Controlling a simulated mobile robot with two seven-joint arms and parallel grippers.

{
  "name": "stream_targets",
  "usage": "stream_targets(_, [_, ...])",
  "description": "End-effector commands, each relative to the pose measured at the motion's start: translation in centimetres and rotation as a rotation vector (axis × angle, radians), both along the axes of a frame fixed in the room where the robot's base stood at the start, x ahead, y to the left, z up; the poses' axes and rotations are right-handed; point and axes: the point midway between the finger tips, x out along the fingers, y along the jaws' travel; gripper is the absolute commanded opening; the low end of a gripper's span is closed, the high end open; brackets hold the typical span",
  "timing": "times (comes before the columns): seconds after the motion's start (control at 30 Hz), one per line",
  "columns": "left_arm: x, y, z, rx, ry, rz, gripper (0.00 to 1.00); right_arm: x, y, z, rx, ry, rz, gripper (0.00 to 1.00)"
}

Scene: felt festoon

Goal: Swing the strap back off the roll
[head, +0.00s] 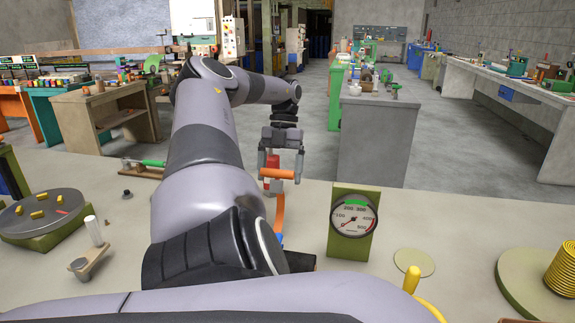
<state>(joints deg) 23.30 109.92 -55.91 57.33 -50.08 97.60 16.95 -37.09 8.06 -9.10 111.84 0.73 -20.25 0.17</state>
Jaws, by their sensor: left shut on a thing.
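My left gripper (279,168) is beyond the middle of the bench, with its fingers pointing down. It is shut on an orange bar-like piece (280,173), which looks like the free end of the strap. An orange curved band (279,212), likely the strap, shows below it and runs down to a blue piece (278,239). My arm hides much of the bench here. I cannot make out the roll for sure. My right gripper is not in view.
A dial gauge (354,216) on a green block stands to the right. A yellow coil (563,268) sits on a green disc at the far right. A round grey plate (38,214) with small yellow pieces is at left. The bench between gauge and coil is mostly clear.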

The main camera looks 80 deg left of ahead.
Motion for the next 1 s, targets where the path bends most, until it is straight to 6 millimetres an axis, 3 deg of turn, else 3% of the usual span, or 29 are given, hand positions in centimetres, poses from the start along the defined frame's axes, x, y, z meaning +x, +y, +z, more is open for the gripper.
stream_targets(0.1, [0.08,-0.08,-0.93,-0.008,0.009,-0.004,0.30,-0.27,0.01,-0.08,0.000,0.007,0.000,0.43])
stream_targets(0.6, [0.06,-0.05,-1.16,-0.010,0.012,-0.005,0.30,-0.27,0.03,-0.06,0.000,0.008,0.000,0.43])
stream_targets(0.63, [0.06,-0.05,-1.16,-0.010,0.012,-0.005,0.88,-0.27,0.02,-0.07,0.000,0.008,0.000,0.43])
stream_targets(0.67, [0.06,-0.05,-1.15,-0.010,0.012,-0.005,0.98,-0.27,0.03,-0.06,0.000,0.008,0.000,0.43])
stream_targets(1.0, [0.15,0.20,-0.49,-0.005,0.006,-0.002,1.00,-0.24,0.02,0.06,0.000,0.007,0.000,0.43])
